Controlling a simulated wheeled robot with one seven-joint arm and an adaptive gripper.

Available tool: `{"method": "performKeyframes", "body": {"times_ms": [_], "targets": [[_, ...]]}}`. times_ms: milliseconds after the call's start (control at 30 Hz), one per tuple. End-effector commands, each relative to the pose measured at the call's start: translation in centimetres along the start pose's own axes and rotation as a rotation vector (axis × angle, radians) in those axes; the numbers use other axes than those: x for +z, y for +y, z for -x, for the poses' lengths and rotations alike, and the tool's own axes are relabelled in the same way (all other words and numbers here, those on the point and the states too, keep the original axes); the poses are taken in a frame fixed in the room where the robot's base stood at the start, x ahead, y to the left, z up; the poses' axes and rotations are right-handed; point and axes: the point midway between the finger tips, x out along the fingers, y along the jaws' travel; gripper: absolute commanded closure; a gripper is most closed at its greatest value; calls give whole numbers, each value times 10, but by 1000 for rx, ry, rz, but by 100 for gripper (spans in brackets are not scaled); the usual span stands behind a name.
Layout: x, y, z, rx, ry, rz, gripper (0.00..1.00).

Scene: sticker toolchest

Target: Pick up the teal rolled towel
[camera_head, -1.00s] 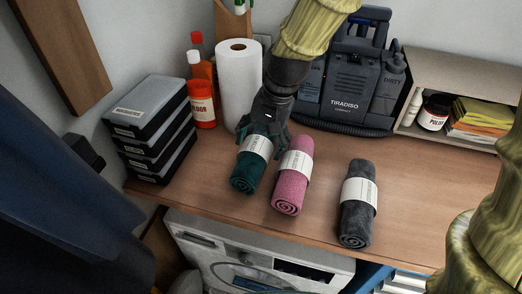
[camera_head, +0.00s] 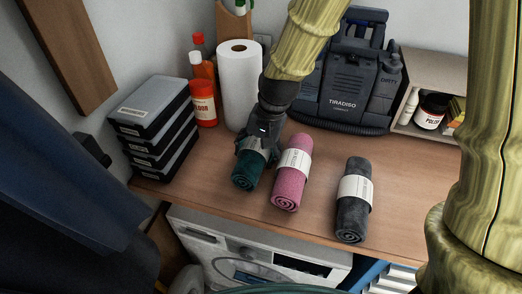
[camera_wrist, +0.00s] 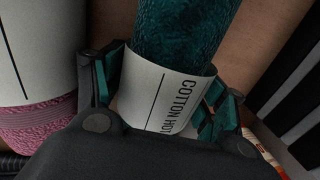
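The teal rolled towel (camera_head: 245,181) lies on the wooden worktop at the left of a row of towels. In the wrist view the teal towel (camera_wrist: 185,30) has a white paper band (camera_wrist: 160,95) around it. My gripper (camera_head: 255,158) is over the banded part, its fingers down on either side. In the wrist view my gripper (camera_wrist: 165,95) has one finger left and one right of the band, spread wide, with little gap. Firm contact is not visible. The towel still rests on the worktop.
A pink towel (camera_head: 289,186) lies close at the right, a grey one (camera_head: 352,214) further right. Black cases (camera_head: 150,128) are stacked at the left. A paper roll (camera_head: 240,85), a red bottle (camera_head: 203,103) and a dark machine (camera_head: 343,85) stand behind.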

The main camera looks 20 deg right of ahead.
Motion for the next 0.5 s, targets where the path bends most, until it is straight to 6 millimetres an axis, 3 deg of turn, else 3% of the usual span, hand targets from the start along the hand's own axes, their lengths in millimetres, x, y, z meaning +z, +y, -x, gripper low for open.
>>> {"method": "performKeyframes", "body": {"times_ms": [33,100,200,500], "targets": [[0,0,0,0,0,0,45],[0,0,0,0,0,1,58],[0,-1,0,0,0,1,65],[0,-1,3,-1,1,1,65]]}}
